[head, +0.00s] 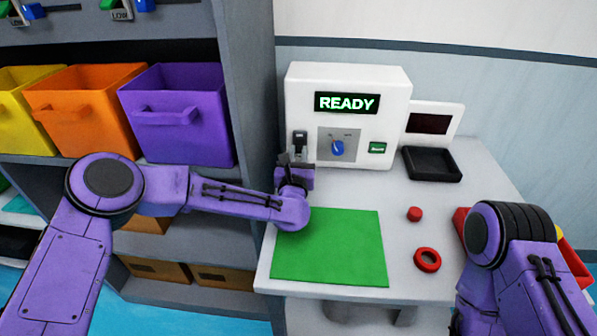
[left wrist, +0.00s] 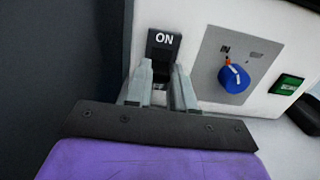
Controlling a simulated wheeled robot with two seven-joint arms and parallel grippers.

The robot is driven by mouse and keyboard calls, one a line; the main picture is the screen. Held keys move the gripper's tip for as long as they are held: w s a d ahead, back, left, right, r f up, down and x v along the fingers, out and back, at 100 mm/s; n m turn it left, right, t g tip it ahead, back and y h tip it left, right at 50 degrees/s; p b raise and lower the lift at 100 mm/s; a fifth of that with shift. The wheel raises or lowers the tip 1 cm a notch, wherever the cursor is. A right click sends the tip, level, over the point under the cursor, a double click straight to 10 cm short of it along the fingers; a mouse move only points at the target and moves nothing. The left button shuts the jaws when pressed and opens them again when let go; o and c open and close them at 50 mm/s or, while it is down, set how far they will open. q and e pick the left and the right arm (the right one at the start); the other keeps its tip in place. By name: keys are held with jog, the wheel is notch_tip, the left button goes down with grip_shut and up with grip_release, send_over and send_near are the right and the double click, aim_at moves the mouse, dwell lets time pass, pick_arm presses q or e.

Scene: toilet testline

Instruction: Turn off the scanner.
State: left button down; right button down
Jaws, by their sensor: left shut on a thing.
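The scanner (head: 368,89) is a white box at the back of the table, and its display (head: 347,102) reads READY. On its front left is a black switch (head: 300,139), whose label reads ON in the left wrist view (left wrist: 163,40). My left gripper (head: 294,160) is at the switch, its fingertips (left wrist: 162,80) on either side of the switch's lower part and shut on it. The fingers hide part of the switch. A blue knob (left wrist: 234,77) sits right of the switch on a grey plate, and a green button (left wrist: 286,84) is farther right. My right gripper is out of view.
A green mat (head: 330,250) lies on the white table in front of the scanner. A red block (head: 414,214), a red ring (head: 427,260) and a black tray (head: 432,177) are to the right. A grey shelf with bins (head: 178,115) stands close on the left.

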pick_arm(q)
jog(key=shift+f, duration=0.25)
jog(key=shift+r+b, duration=0.2)
jog(key=shift+b, duration=0.1)
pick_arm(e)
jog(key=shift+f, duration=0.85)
pick_arm(q)
jog(key=c, duration=1)
grip_release()
jog(key=shift+o, duration=0.2)
jog(key=s, duration=0.3)
jog(key=s+b, duration=0.1)
jog(key=s, duration=0.2)
jog(key=s+f+b, duration=0.1)
jog(key=s, duration=0.2)
jog(key=shift+s, duration=0.7)
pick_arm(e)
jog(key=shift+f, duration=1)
